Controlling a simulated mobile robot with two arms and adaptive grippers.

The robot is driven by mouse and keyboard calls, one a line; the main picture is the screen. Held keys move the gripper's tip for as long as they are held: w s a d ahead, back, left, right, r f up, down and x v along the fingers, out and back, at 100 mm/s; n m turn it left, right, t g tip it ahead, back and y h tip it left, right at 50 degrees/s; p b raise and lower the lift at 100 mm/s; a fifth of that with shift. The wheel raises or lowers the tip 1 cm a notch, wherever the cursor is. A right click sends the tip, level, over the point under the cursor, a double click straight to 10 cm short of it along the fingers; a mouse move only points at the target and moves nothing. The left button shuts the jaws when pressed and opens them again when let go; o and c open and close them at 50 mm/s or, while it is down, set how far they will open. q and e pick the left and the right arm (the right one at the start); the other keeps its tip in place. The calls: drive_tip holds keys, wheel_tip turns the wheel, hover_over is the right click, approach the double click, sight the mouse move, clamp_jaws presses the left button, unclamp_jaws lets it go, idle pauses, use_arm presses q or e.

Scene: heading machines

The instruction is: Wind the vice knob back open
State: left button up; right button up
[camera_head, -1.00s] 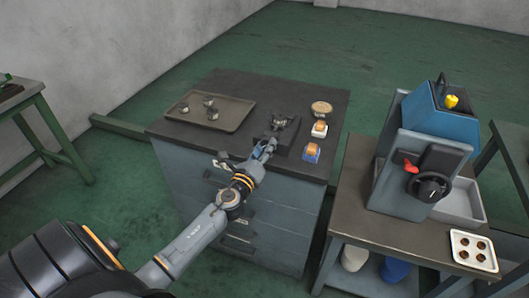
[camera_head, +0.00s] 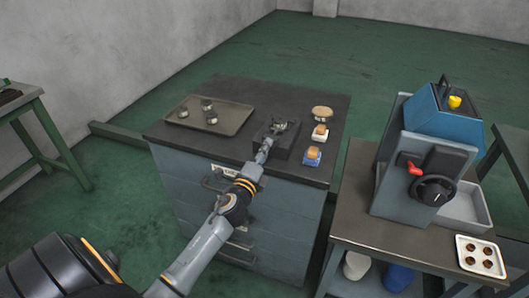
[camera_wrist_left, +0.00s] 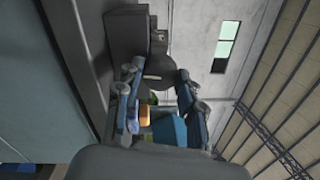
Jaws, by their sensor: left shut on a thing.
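The small dark vice (camera_head: 284,127) stands near the front edge of the dark cabinet top, right of the tray. In the left wrist view its dark body (camera_wrist_left: 127,35) fills the upper part, and the round dark knob (camera_wrist_left: 158,67) shows between the fingertips. My left gripper (camera_head: 265,149) reaches the vice's front from the near side and is shut on the knob. Its two blue-grey fingers (camera_wrist_left: 158,82) lie on either side of the knob in the left wrist view. The gripper hides most of the knob in the head view. My right gripper is not in view.
A tray (camera_head: 238,119) with several small metal parts lies left of the vice. Two orange-topped buttons (camera_head: 312,156) (camera_head: 320,132) and a round tan-topped item (camera_head: 322,112) sit right of it. A blue machine (camera_head: 400,186) with a handwheel (camera_head: 433,190) stands on the right-hand table.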

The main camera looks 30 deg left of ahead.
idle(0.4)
use_arm(q)
drive_tip(key=o, duration=1.2)
drive_tip(key=shift+c, duration=0.2)
drive_tip(key=r+v, duration=0.1)
drive_tip(key=v, duration=1.1)
drive_tip(key=shift+f, duration=0.45)
drive_tip(key=shift+f, duration=0.1)
